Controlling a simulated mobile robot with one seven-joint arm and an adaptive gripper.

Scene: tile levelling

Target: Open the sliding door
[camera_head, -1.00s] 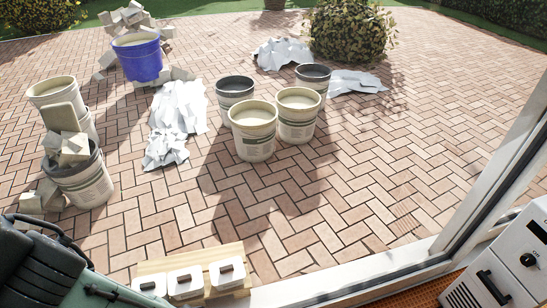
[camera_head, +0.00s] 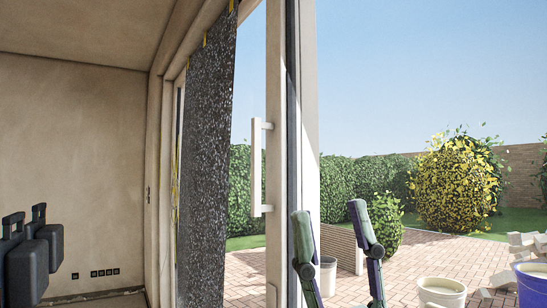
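The left finger overlaps the lower door frame in the picture. The handle is further left, apart from the fingers. Whether a finger touches the frame cannot be told.
A dark speckled sheet (camera_head: 208,150) with yellow tape hangs left of the handle. A beige wall (camera_head: 75,170) and dark cases (camera_head: 27,270) are at the left. Outside are brick paving (camera_head: 425,250), a white bucket (camera_head: 441,292), a blue bucket (camera_head: 534,285) and hedges.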

